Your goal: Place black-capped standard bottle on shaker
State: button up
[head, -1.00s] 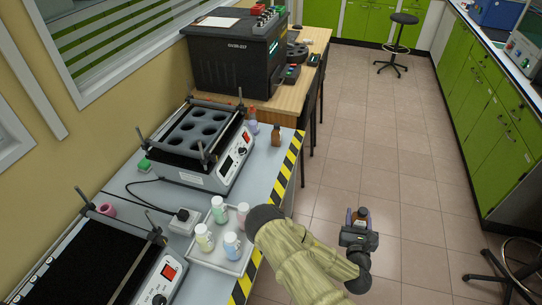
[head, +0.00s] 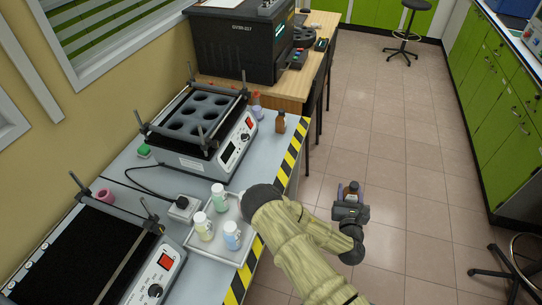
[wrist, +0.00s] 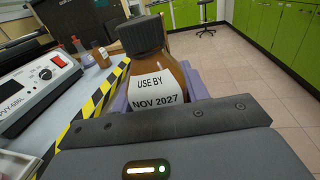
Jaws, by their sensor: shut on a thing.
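My gripper (head: 350,203) is shut on a brown bottle with a black cap (wrist: 152,75). The bottle stands upright in the jaws, and its white label reads "USE BY NOV 2027". In the head view the bottle (head: 351,189) is small and partly hidden by my gripper, out over the floor to the right of the bench. A shaker with round holes in its top (head: 196,117) stands on the bench, left of and beyond my gripper; its holes look empty. A second shaker with a flat black top (head: 85,262) is at the near left.
A white tray (head: 238,249) with several pale bottles lies on the bench near my arm. Another brown bottle (head: 279,122) and a purplish bottle (head: 258,112) stand right of the holed shaker. Striped tape (head: 292,157) marks the bench edge. Upright posts rise at both shakers' corners.

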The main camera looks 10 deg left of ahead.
jog(key=w+a+f+n+y+b, duration=0.1)
jog(key=w+a+y+b, duration=0.15)
jog(key=a, duration=0.25)
jog(key=w+a+n+g+y+b, duration=0.1)
jog(key=w+a+b, duration=0.1)
jog(key=a+b, duration=0.3)
jog(key=w+a+f+n+y+b, duration=0.1)
jog(key=w+a+y+b, duration=0.15)
jog(key=a, duration=0.35)
jog(key=a+r+n+g+y+b, duration=0.1)
jog(key=a+r+n+y+b, duration=0.1)
jog(key=a, duration=0.6)
jog(key=a+r+n+g+y+b, duration=0.2)
jog(key=a+r+b, duration=0.2)
jog(key=a+b, duration=0.2)
jog(key=shift+w+a, duration=0.35)
jog(key=shift+a, duration=0.6)
jog(key=shift+f, duration=0.1)
jog(key=shift+f+b, duration=0.4)
jog(key=shift+f, duration=2.7)
jog(key=shift+f, duration=1.85)
